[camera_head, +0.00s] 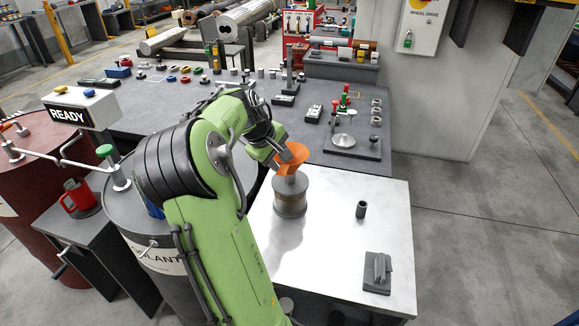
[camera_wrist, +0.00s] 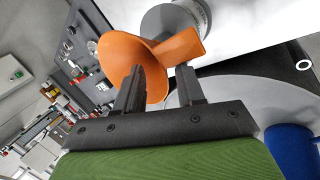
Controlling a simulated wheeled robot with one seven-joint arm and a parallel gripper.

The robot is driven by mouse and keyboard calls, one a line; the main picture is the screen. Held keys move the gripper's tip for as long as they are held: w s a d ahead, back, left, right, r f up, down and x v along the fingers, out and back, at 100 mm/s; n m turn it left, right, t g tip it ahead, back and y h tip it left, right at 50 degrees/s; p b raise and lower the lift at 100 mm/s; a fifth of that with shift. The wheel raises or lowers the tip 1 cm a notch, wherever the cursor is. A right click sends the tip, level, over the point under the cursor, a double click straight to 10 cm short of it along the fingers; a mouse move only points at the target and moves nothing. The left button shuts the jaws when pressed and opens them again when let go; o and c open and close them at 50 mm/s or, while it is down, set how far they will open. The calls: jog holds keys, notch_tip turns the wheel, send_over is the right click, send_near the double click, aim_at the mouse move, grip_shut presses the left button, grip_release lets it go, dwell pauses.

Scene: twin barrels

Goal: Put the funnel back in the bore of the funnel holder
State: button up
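The orange funnel (camera_head: 293,168) is at the top of the grey cylindrical funnel holder (camera_head: 290,197), which stands on the light metal tabletop. I cannot tell whether its stem is in the bore, as the bore is hidden. My gripper (camera_head: 278,152) is right at the funnel from the left. In the wrist view, the funnel (camera_wrist: 118,52) has a wide bowl and a flatter part on its right, and the holder (camera_wrist: 165,22) is behind it. The two fingers of my gripper (camera_wrist: 158,86) are apart and overlap the funnel; whether both touch it is unclear.
A small dark hollow cylinder (camera_head: 361,209) and a dark block with a fin (camera_head: 377,271) stand on the tabletop (camera_head: 330,240). A small fixture (camera_head: 344,141) is on the grey bench behind. A grey barrel (camera_head: 125,215) is at left. The tabletop's right side is mostly clear.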

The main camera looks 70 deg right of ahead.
jog(key=b+x, duration=0.1)
jog(key=x, duration=0.3)
jog(key=shift+d+f, duration=0.1)
jog(key=shift+f, duration=0.15)
jog(key=shift+r, duration=0.1)
jog(key=shift+c, duration=1.2)
grip_shut()
